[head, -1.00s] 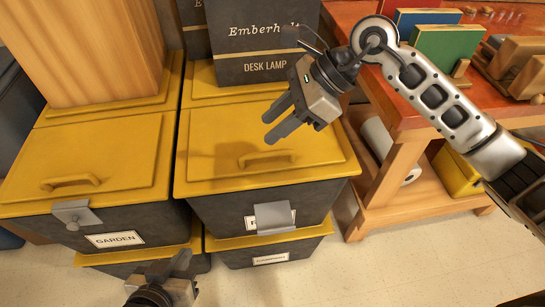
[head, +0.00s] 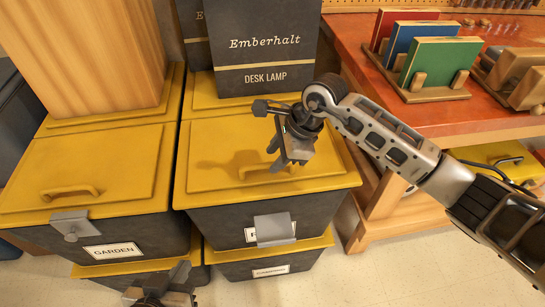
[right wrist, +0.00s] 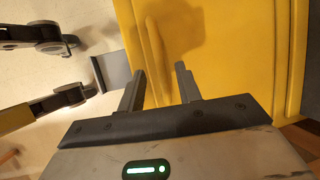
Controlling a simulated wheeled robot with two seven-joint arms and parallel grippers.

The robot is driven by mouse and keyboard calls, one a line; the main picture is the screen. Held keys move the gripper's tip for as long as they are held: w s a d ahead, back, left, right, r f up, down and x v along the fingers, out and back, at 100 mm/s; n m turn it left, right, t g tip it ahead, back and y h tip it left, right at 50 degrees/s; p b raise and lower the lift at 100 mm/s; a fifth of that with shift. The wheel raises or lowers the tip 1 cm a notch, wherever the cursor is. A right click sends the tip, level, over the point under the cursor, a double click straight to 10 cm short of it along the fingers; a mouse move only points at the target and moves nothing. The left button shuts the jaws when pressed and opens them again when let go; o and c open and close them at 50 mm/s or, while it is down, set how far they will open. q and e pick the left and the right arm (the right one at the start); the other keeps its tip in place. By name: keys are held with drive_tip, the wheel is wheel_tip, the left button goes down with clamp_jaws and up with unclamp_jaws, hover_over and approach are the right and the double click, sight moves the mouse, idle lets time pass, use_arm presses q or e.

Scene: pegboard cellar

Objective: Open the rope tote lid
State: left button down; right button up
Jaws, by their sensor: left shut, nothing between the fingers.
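The rope tote (head: 215,220) is a dark bin with a shut yellow lid (head: 215,165); only the start of its label (head: 250,235) shows. A grey latch plate (head: 275,229) hangs on its front below the lid rim, covering most of the label. The lid's yellow handle (head: 250,171) is partly hidden by my right gripper (head: 279,167). That gripper is open, pointing down over the lid by the handle. In the right wrist view the handle (right wrist: 157,50) lies ahead between the open fingers (right wrist: 158,84), apart from them. My left gripper (head: 180,272) is shut and empty, low in front of the totes.
A garden tote (head: 90,190) with a grey latch (head: 72,224) stands at left. A desk lamp box (head: 262,50) and a wooden block (head: 85,50) stand behind on the totes. A red-topped workbench (head: 420,115) with books is at right. Floor in front is clear.

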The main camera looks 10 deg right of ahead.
drive_tip(key=shift+x, duration=1.05)
